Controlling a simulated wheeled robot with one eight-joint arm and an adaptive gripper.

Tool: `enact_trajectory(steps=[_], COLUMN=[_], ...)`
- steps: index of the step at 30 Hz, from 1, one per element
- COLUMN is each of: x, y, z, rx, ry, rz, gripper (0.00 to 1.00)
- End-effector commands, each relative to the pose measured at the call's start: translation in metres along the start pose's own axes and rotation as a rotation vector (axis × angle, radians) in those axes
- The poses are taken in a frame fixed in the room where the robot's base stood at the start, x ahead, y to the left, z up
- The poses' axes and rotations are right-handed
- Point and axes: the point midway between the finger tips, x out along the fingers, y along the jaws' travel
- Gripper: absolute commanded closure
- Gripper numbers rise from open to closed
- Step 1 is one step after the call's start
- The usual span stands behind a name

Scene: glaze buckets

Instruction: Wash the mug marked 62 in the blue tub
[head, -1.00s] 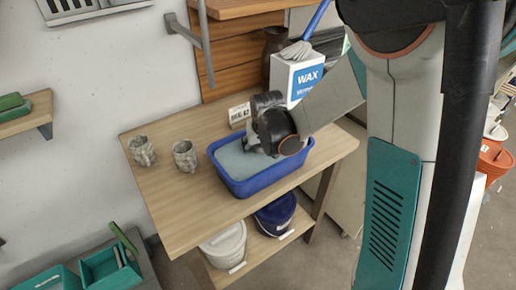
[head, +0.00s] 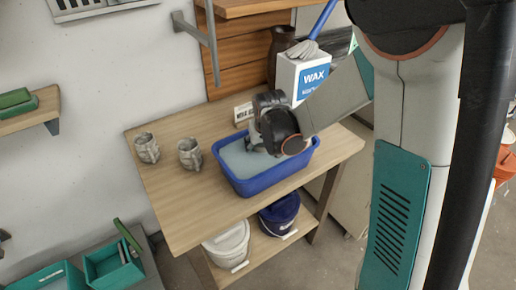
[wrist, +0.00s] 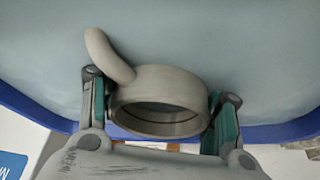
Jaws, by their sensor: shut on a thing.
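The blue tub (head: 262,183) stands on the wooden table, filled with pale blue-grey water; its blue rim shows in the wrist view (wrist: 38,110). My gripper (head: 255,146) reaches down into the tub from the right. In the wrist view my gripper (wrist: 160,112) is shut on a grey-beige mug (wrist: 165,82), one finger on each side. The mug's round rim faces the camera and its handle points up-left against the water. No number shows on it, and how deep it sits in the water is unclear. In the head view my gripper hides most of it.
Two grey, patterned mugs, one farther left (head: 147,148) and one nearer the tub (head: 190,153), stand on the table (head: 190,210). A WAX box (head: 303,80) and a small sign (head: 243,113) stand behind the tub. Lidded buckets sit on the lower shelf.

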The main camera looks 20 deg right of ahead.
Motion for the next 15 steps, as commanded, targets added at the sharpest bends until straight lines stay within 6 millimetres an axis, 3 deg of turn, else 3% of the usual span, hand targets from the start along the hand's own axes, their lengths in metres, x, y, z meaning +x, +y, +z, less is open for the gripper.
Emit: enact_trajectory(steps=[6, 15], x=[0.0001, 0.0], y=[0.0091, 0.0049], z=[-0.0006, -0.0004], rx=[0.001, 0.0], ry=[0.0, 0.0], rz=[0.001, 0.0], gripper=[0.76, 0.76])
